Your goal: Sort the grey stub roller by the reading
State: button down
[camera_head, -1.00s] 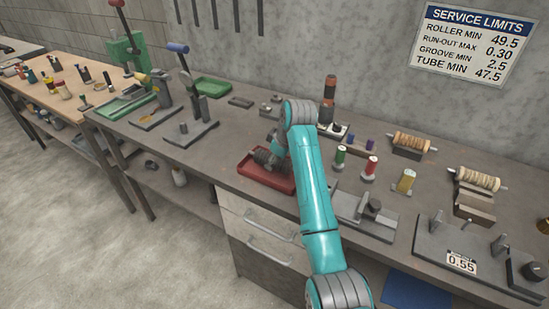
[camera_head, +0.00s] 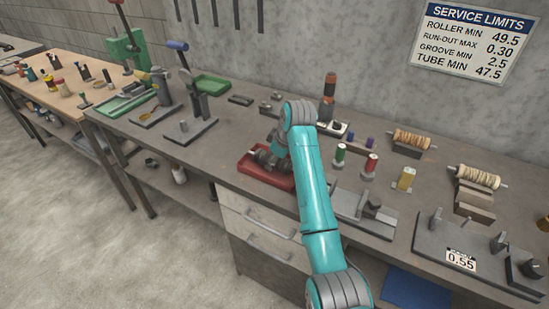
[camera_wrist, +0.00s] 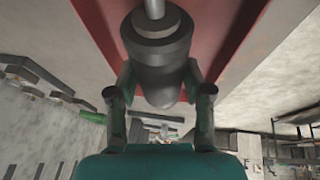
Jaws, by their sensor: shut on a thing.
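My gripper (camera_wrist: 160,78) is shut on the grey stub roller (camera_wrist: 157,45), with one finger on each side of it. A pale shaft sticks out of the roller's far end. The roller is over or in the red tray (camera_wrist: 88,12); I cannot tell whether it touches the tray floor. In the head view the roller (camera_head: 257,154) shows at the red tray (camera_head: 268,178), partly hidden by my arm. The display on the measuring stand (camera_head: 461,260) reads 0.55. The wall sign (camera_head: 465,42) gives roller min 49.5, run-out max 0.30, groove min 2.5, tube min 47.5.
A green tray (camera_head: 212,83) lies farther back on the bench. Thread spools (camera_head: 370,166), a yellow block (camera_head: 405,179) and wound rollers on stands (camera_head: 477,178) stand to the right. A blue mat (camera_head: 416,292) is low at the right. Lever tools (camera_head: 190,122) stand left.

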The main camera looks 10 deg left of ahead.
jog(key=shift+f, duration=0.35)
dwell(0.3)
jog(key=shift+c, duration=1.9)
grip_release()
jog(key=v, duration=1.2)
jog(key=shift+s+f, duration=0.1)
